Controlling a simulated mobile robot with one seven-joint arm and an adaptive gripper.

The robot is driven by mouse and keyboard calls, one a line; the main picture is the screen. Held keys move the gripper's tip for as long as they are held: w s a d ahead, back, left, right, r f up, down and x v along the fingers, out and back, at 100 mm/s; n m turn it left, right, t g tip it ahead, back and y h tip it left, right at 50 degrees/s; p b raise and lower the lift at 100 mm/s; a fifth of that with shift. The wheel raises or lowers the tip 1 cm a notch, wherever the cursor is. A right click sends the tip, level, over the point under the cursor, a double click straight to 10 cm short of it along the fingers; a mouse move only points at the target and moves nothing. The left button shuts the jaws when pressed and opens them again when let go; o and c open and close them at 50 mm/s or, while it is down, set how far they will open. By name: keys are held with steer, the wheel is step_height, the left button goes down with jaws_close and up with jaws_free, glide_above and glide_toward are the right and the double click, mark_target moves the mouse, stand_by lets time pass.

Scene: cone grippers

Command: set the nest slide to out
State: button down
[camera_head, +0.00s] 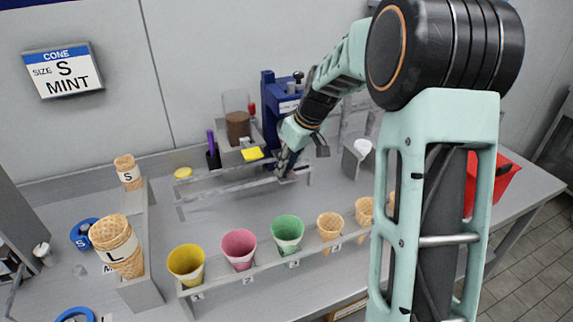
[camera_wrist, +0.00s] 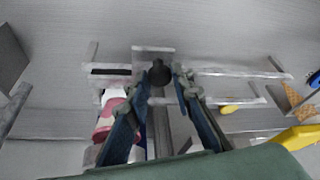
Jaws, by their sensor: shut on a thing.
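The nest slide appears to be the low grey railed frame (camera_head: 225,190) at the middle of the bench, in front of the back ledge. In the wrist view its pale rails (camera_wrist: 230,70) run left and right across the middle. A dark round knob (camera_wrist: 160,72) stands on it between my fingertips. My gripper (camera_head: 283,172) is at the right part of the frame, pointing down. In the wrist view my gripper (camera_wrist: 160,82) is shut on the knob. The knob is hidden by my fingers in the head view. No in or out marking is readable.
Coloured cups, a yellow one (camera_head: 186,263), a pink one (camera_head: 239,249) and a green one (camera_head: 287,234), stand in the front rack with cones. A blue press (camera_head: 280,110) stands behind my gripper. A yellow paddle (camera_head: 252,154) lies left of it. A red bin (camera_head: 492,180) is at right.

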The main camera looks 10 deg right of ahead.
steer(key=a, duration=0.4)
steer(key=shift+s+a+b, duration=0.2)
steer(key=shift+s+b, duration=0.15)
steer(key=shift+s, duration=0.05)
steer(key=c, duration=1.7)
jaws_free()
steer(key=v, duration=1.2)
steer(key=shift+s+d, duration=0.1)
